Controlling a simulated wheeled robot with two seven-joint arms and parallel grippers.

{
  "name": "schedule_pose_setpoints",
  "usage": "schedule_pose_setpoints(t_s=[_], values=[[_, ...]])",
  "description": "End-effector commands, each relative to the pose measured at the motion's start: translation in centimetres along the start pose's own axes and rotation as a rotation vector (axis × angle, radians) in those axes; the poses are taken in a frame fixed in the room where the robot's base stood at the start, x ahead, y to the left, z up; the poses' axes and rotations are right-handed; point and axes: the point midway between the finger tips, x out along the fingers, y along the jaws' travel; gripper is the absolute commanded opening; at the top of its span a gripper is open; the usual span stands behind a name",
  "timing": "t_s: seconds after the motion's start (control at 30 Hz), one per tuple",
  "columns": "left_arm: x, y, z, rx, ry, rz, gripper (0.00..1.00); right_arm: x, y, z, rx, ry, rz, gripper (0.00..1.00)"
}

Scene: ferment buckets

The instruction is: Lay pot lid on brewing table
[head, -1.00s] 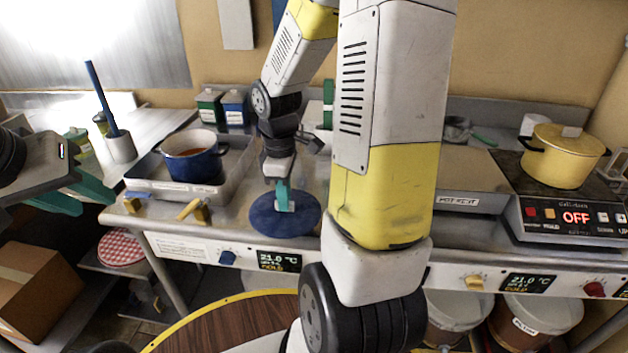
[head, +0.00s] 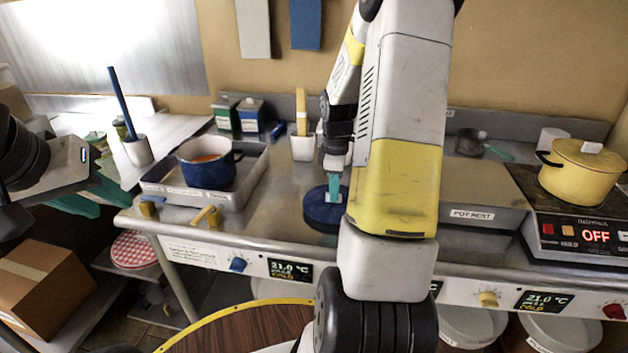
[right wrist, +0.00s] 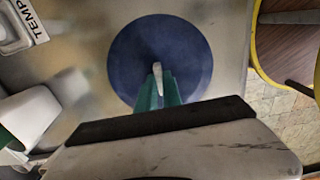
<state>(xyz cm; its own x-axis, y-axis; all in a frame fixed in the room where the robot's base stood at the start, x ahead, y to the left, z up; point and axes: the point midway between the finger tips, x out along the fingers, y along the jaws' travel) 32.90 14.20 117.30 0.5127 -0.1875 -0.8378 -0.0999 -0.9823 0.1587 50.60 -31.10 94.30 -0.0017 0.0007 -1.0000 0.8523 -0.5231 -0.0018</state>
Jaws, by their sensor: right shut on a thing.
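The pot lid (head: 318,212) is a dark blue disc with a pale upright handle. My right gripper (head: 333,188) is shut on that handle, its green fingers pointing down. The lid is level over the front part of the metal brewing table (head: 270,215); I cannot tell whether it touches. My forearm hides its right edge. The right wrist view shows the whole lid (right wrist: 180,40) inside the table edge, with the fingers (right wrist: 158,88) at the handle. My left gripper (head: 92,198) is empty at the far left, its green fingers apart.
A blue pot (head: 208,172) stands in a grey tray (head: 240,190) left of the lid. A pot-rest block (head: 480,190) and a yellow pot (head: 580,172) on a hotplate are at right. A white cup (head: 303,147) stands behind. Bare table lies between tray and lid.

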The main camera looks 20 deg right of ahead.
Motion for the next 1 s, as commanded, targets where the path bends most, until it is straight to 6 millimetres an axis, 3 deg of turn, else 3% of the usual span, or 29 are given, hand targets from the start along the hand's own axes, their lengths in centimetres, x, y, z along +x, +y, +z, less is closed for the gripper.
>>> schedule_pose_setpoints(t_s=[0.4,0.43,0.53,0.87,1.0], values=[[0.0,0.0,0.0,0.0,0.0,0.0,0.36,1.1,0.0,0.0,0.0,0.0,0.001,0.0],[0.0,0.0,0.0,0.0,0.0,0.0,0.36,1.1,0.0,0.0,0.0,0.0,0.001,0.11],[0.0,0.0,0.0,0.0,0.0,0.0,0.36,1.1,0.0,0.0,0.0,0.0,0.001,0.31],[0.0,0.0,0.0,0.0,0.0,0.0,0.36,1.0,0.0,0.0,0.0,0.0,0.002,0.31],[0.0,0.0,0.0,0.0,0.0,0.0,0.36,-0.3,0.1,0.0,0.0,0.001,0.005,0.31]])
